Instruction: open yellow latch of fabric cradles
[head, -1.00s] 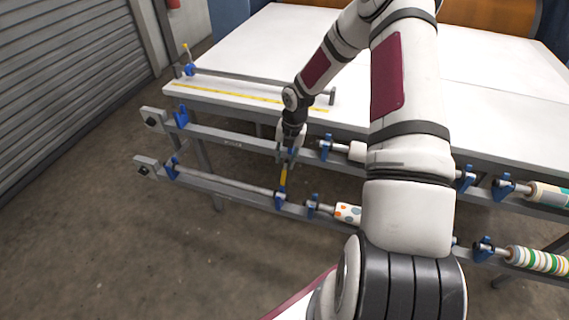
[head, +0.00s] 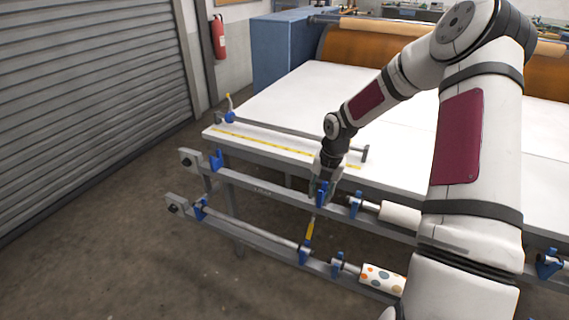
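My gripper (head: 320,184) is at the upper rail (head: 258,188), around or right at a blue cradle (head: 322,194); the arm and its small size hide whether its fingers are open or shut. A yellow latch (head: 310,229) stands up from the blue cradle (head: 304,252) on the lower rail (head: 262,246), just below my gripper. No yellow latch shows clearly at the upper cradle. Other blue cradles sit at the left ends of the upper rail (head: 216,160) and the lower rail (head: 199,209).
A white roll (head: 400,215) and a dotted fabric roll (head: 383,278) lie to the right on the rails. The white table (head: 290,105) with a metal bar (head: 300,136) is behind. A roller shutter (head: 90,90) stands at left. The floor at front left is clear.

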